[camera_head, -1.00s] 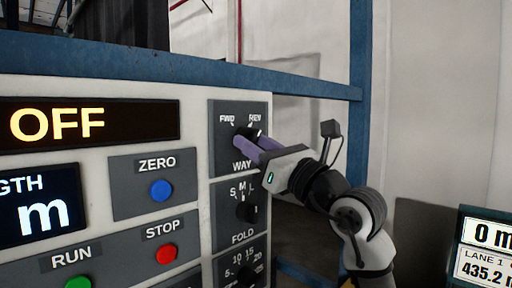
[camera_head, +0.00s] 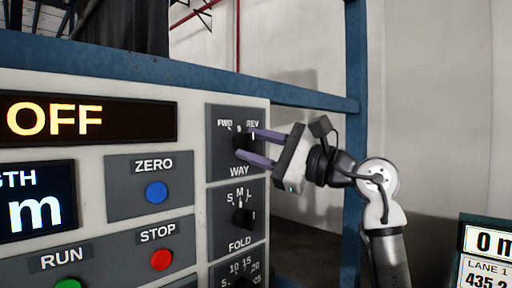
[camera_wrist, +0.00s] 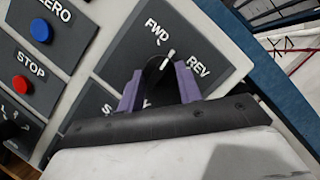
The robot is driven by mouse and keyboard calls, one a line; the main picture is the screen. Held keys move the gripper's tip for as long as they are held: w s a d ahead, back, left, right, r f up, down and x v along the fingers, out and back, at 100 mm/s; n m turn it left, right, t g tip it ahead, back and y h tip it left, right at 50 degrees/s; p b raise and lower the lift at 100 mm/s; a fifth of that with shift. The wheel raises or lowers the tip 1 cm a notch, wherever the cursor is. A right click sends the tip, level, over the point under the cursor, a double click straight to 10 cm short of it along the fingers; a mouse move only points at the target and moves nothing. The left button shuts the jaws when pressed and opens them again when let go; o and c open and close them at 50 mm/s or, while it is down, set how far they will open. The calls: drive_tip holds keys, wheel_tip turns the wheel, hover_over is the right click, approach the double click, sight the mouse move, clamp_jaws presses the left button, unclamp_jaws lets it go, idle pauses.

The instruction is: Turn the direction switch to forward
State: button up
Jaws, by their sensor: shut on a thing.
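The direction switch is a black knob (camera_head: 239,141) on the WAY panel (camera_head: 222,169), below the FWD and REV labels. My gripper (camera_head: 246,144) reaches in from the right, its purple fingers shut on the knob, one above and one below in the head view. In the wrist view the knob (camera_wrist: 157,78) stands between the two fingers of my gripper (camera_wrist: 158,88). Its white pointer line lies between the FWD label (camera_wrist: 155,31) and the REV label (camera_wrist: 199,69). The fingers hide part of the knob.
Below is the FOLD knob (camera_head: 242,217), with another knob under it. ZERO (camera_head: 156,193), STOP (camera_head: 161,260) and RUN (camera_head: 68,285) buttons are to the left. The display (camera_head: 80,120) reads OFF. A blue frame post (camera_head: 355,130) stands behind my arm.

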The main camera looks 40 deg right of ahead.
drive_tip(key=n, duration=0.1)
drive_tip(key=n+g+p, duration=0.1)
drive_tip(key=n, duration=0.3)
drive_tip(key=shift+d+r+g+p, duration=0.1)
drive_tip(key=shift+r+g+p, duration=0.25)
drive_tip(key=shift+g, duration=0.05)
drive_tip(key=shift+n+g+p, duration=0.55)
drive_tip(key=shift+n+g, duration=0.05)
drive_tip(key=shift+n, duration=0.8)
drive_tip(key=o, duration=1)
drive_tip(key=b+v, duration=0.3)
drive_tip(key=v, duration=1)
drive_tip(key=shift+s+d, duration=0.25)
drive_tip(key=shift+s, duration=0.1)
